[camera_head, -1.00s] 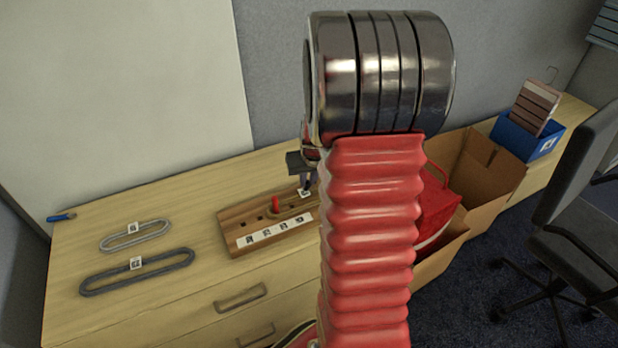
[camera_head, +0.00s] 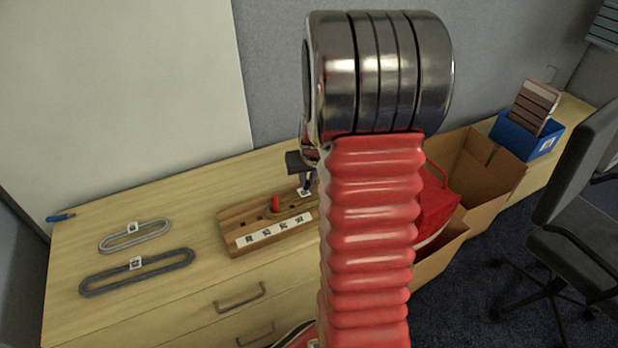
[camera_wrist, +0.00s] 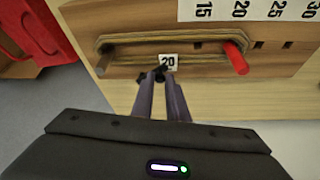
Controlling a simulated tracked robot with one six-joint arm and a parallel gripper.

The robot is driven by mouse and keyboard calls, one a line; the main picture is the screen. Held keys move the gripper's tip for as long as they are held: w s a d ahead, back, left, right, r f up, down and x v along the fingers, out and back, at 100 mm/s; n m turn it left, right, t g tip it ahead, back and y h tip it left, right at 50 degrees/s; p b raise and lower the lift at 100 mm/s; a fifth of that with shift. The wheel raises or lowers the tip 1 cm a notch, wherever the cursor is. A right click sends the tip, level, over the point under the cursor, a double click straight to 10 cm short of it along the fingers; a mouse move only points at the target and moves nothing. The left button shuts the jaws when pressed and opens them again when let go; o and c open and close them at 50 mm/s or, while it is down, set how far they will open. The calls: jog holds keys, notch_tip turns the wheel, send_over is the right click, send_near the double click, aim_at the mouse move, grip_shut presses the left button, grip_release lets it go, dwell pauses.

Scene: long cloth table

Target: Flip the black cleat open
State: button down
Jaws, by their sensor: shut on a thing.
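The wooden board (camera_head: 238,236) has a row of slots and a number strip. It also fills the top of the wrist view (camera_wrist: 285,88). A red peg (camera_wrist: 236,58) stands at one end of a tan loop (camera_wrist: 135,38), and a brown peg (camera_wrist: 105,64) at the other. The loop lies around both pegs. My gripper (camera_wrist: 157,76) is shut at the loop's near strand, beside its "20" tag (camera_wrist: 168,62). It seems to hold the strand, but the exact grip is unclear. Something black shows at the fingertips. I cannot identify it as the cleat.
A light grey loop (camera_head: 119,243) and a dark grey loop (camera_head: 108,285) lie left of the board. A blue-handled tool (camera_head: 62,217) lies at the far left. A cardboard box (camera_head: 486,205), a red bag (camera_head: 432,205), a blue bin (camera_head: 543,148) and a chair (camera_head: 580,230) stand right.

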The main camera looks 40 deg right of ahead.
jog(key=shift+w+a+m, duration=0.2)
jog(key=shift+w+m, duration=0.15)
jog(key=shift+m, duration=0.25)
jog(key=shift+w+a+r+m+g+h, duration=0.15)
jog(key=shift+w+m+h, duration=0.2)
jog(key=shift+m, duration=0.25)
jog(key=shift+w+f+m+g+h, duration=0.15)
jog(key=shift+w+m+h, duration=0.15)
jog(key=shift+m, duration=0.3)
jog(key=shift+w+m+g+h, duration=0.2)
jog(key=shift+w+m, duration=0.15)
jog(key=shift+m, duration=0.35)
jog(key=shift+w+m+g+h, duration=0.2)
jog(key=shift+w+m, duration=0.1)
jog(key=shift+m, duration=0.4)
jog(key=c, duration=1.7)
grip_release()
jog(key=shift+c, duration=0.2)
jog(key=shift+r, duration=0.1)
